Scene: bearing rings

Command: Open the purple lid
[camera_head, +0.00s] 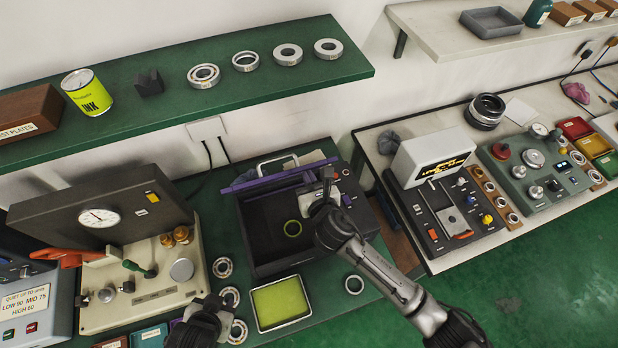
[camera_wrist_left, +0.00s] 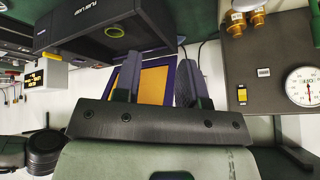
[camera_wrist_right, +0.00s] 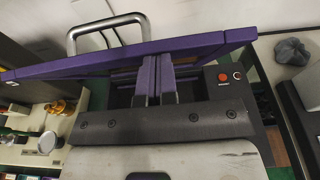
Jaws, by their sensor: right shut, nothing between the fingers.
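The purple lid (camera_head: 280,173) stands raised at the back of an open black box (camera_head: 262,268), seen nearly edge-on. It crosses the right wrist view (camera_wrist_right: 110,62); in the left wrist view its purple frame surrounds an orange panel (camera_wrist_left: 157,84). A yellow-green ring (camera_head: 292,228) lies inside the box. My right gripper (camera_head: 326,190) is shut and empty at the lid's right part; in the right wrist view its fingers (camera_wrist_right: 158,62) overlap the lid's edge, and I cannot tell whether they touch. My left gripper (camera_head: 207,312) is away at the front left, with its fingers (camera_wrist_left: 160,78) apart and empty.
A pale metal handle (camera_head: 277,164) rises behind the lid. A yellow-green tray (camera_head: 281,303) and several bearing rings (camera_head: 224,267) lie near the box. A cream gauge machine (camera_head: 140,285) stands left. A green shelf (camera_head: 225,90) overhangs the back.

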